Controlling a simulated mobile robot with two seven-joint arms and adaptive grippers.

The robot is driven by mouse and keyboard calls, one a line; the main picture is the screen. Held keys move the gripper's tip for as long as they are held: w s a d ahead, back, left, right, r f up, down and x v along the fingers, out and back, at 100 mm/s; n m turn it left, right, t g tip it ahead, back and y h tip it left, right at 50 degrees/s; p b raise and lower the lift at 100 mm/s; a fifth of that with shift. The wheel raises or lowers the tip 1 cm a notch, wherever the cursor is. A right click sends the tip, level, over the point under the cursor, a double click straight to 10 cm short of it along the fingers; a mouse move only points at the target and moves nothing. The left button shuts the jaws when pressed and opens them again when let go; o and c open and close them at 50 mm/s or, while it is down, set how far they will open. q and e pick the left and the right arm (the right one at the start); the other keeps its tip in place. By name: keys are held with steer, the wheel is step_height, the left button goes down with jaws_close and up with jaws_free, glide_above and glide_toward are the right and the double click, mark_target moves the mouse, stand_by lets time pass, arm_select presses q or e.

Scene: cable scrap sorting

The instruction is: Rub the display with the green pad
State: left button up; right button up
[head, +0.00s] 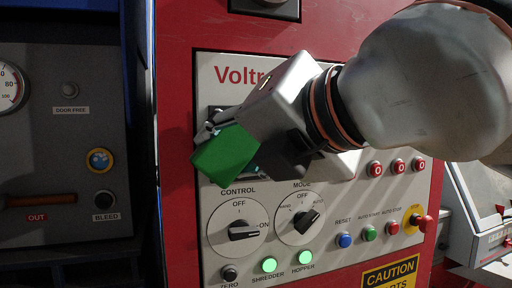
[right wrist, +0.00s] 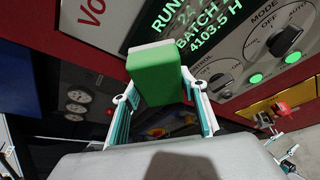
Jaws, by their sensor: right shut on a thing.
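The green pad (head: 226,156) is held at the tip of my right gripper (head: 216,133), in front of the panel and tilted. In the right wrist view the pad (right wrist: 157,76) sits between the two fingers of the gripper (right wrist: 160,98), which are shut on it. The display (right wrist: 190,32) is dark with green text, including "BATCH" and "4103.5 H", and the pad covers part of it there. In the head view my gripper and the pad hide most of the display. I cannot tell whether the pad touches it.
Below the display, the white panel (head: 213,262) carries two knobs, the control knob (head: 243,231) and the mode knob (head: 305,220). Several coloured buttons and a red emergency stop (head: 422,224) are at the lower right. A grey gauge panel (head: 60,150) stands at the left.

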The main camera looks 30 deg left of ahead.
mark_target(253, 148)
steer(key=shift+w+a, duration=0.65)
steer(key=shift+a, duration=0.05)
stand_by(0.7)
steer(key=shift+w+d+b, duration=0.1)
steer(key=shift+b, duration=0.2)
steer(key=shift+w+d+f+b, duration=0.1)
steer(key=shift+w+d+b, duration=0.5)
steer(key=shift+w, duration=0.1)
steer(key=shift+w+d, duration=0.55)
steer(key=shift+d, duration=0.05)
steer(key=w+d+b, duration=0.2)
steer(key=w+d, duration=0.4)
steer(key=w, duration=0.2)
steer(key=shift+d, duration=0.3)
